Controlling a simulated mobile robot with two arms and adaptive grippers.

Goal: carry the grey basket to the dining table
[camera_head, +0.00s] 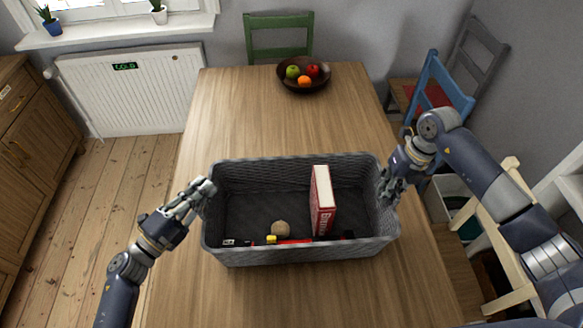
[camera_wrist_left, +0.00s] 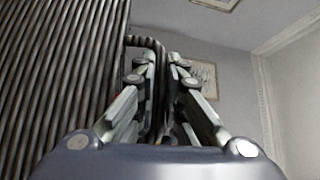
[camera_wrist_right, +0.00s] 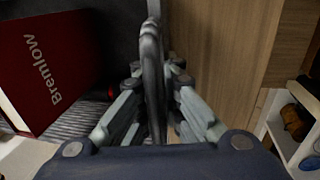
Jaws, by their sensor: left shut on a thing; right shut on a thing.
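The grey basket (camera_head: 300,256) is a woven rectangular box seen over the near half of the wooden dining table (camera_head: 235,110). I cannot tell whether it rests on the top or hangs just above it. Inside are a red and white box (camera_head: 322,205), a round brown item (camera_head: 281,228) and a few small things. My left gripper (camera_head: 206,190) is shut on the basket's left rim, which also shows in the left wrist view (camera_wrist_left: 90,60). My right gripper (camera_head: 388,187) is shut on the right rim, seen between the fingers in the right wrist view (camera_wrist_right: 152,70).
A dark fruit bowl (camera_head: 304,86) stands at the table's far end. A green chair (camera_head: 280,38) is behind it. A blue chair (camera_head: 440,85) and a pale wooden chair (camera_head: 505,250) stand along the right side. The table's middle is clear.

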